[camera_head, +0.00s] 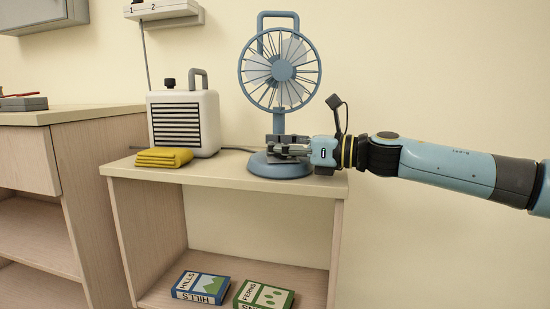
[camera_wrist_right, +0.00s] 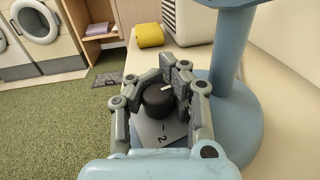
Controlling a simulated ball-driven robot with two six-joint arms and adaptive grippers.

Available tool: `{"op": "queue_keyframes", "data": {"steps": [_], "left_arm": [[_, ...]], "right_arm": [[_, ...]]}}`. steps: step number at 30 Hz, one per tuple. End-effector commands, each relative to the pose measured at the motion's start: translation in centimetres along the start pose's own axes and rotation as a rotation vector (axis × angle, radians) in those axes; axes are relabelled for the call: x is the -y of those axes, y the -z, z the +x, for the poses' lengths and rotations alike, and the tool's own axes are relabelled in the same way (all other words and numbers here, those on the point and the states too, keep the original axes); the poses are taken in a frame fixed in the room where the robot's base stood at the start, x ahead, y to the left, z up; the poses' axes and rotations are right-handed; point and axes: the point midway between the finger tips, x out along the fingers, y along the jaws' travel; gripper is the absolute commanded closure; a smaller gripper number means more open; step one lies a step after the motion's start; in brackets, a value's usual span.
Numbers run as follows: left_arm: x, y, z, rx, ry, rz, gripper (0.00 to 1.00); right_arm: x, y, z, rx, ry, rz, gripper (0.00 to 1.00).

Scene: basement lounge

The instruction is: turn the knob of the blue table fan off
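The blue table fan (camera_head: 283,71) stands upright at the right end of the shelf unit's top, with a round blue base (camera_head: 268,168). Its knob (camera_wrist_right: 157,101) is black with a white pointer line aimed to the upper right in the wrist view. My right gripper (camera_head: 276,146) is low in front of the fan's post. In the wrist view its two fingers (camera_wrist_right: 168,76) straddle the knob, close on both sides; whether they press on it is unclear. My left gripper is out of view.
A white heater (camera_head: 184,122) and a folded yellow cloth (camera_head: 163,157) sit left of the fan on the shelf top (camera_head: 225,177). The wall is close behind the fan.

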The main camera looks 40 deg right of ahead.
Motion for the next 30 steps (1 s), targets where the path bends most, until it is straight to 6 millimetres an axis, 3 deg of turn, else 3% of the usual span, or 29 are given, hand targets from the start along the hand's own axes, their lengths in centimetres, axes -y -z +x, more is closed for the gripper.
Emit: {"op": "queue_keyframes", "data": {"steps": [27, 30], "left_arm": [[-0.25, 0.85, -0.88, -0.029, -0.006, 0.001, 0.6], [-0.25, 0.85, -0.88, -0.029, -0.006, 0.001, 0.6]], "right_arm": [[0.05, -0.03, -0.07, -0.003, -0.117, 0.0, 1.0], [0.05, -0.04, -0.07, -0.003, -0.117, 0.0, 0.88]]}}
